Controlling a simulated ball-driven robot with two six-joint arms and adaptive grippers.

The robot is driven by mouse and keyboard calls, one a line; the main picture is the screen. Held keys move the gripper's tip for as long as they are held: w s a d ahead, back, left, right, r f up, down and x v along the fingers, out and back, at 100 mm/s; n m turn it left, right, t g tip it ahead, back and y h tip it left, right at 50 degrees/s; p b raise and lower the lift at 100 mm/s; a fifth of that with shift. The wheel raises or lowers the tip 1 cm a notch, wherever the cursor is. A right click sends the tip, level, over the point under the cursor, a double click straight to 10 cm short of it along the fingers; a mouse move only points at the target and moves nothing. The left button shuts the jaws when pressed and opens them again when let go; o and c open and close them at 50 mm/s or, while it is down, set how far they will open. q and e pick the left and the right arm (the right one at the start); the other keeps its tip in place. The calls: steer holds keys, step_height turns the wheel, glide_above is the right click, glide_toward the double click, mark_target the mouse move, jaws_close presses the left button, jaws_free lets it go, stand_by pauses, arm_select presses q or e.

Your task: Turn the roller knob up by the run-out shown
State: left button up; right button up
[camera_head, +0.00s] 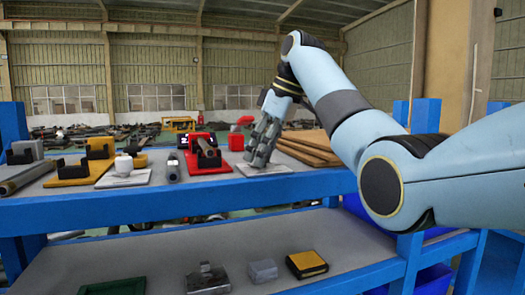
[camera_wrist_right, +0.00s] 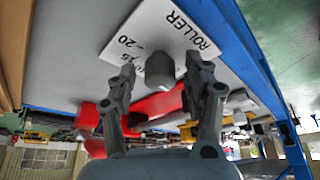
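The roller knob (camera_wrist_right: 160,70) is a short grey cylinder on a white plate (camera_wrist_right: 195,15) marked "ROLLER" and "-20" in the right wrist view. The plate also shows on the upper shelf in the head view (camera_head: 283,170), where my gripper hides the knob. My right gripper (camera_head: 263,150) points down over the plate. In the right wrist view its two fingers (camera_wrist_right: 162,72) are apart, one on each side of the knob, with gaps visible; I cannot tell if either touches. My left gripper is in neither view. A small dark display (camera_head: 183,141) stands behind; its reading is illegible.
Left of my right gripper are a red stand (camera_head: 196,167) holding a dark tube, a grey rod (camera_head: 172,168), a white knob (camera_head: 124,163) on its own card and yellow stands (camera_head: 78,177). Wooden boards (camera_head: 310,146) lie to the right. The blue shelf edge (camera_head: 150,203) runs in front.

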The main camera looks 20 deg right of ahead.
jaws_close()
steer(key=m+h, duration=0.1)
steer(key=m, duration=0.2)
steer(key=m+t+h, duration=0.1)
steer(key=m, duration=0.2)
steer(key=shift+s+a, duration=0.1)
steer(key=m+h, duration=0.1)
steer(key=m, duration=0.2)
steer(key=m+h, duration=0.1)
steer(key=m, duration=0.2)
steer(key=shift+a+r+m+h, duration=0.1)
steer(key=shift+m+h, duration=0.2)
steer(key=shift+m, duration=0.1)
steer(key=m+h, duration=0.1)
steer(key=m, duration=0.2)
steer(key=shift+m, duration=0.3)
steer(key=m+g+h, duration=0.1)
steer(key=m, duration=0.2)
steer(key=shift+r+m, duration=0.1)
steer(key=shift+m, duration=0.2)
steer(key=m+g, duration=0.1)
steer(key=m, duration=0.1)
steer(key=m+h, duration=0.1)
steer(key=m, duration=0.1)
steer(key=shift+w+g, duration=0.2)
steer(key=shift+g, duration=0.2)
steer(key=shift+m+g, duration=0.6)
steer(key=shift+m, duration=1.1)
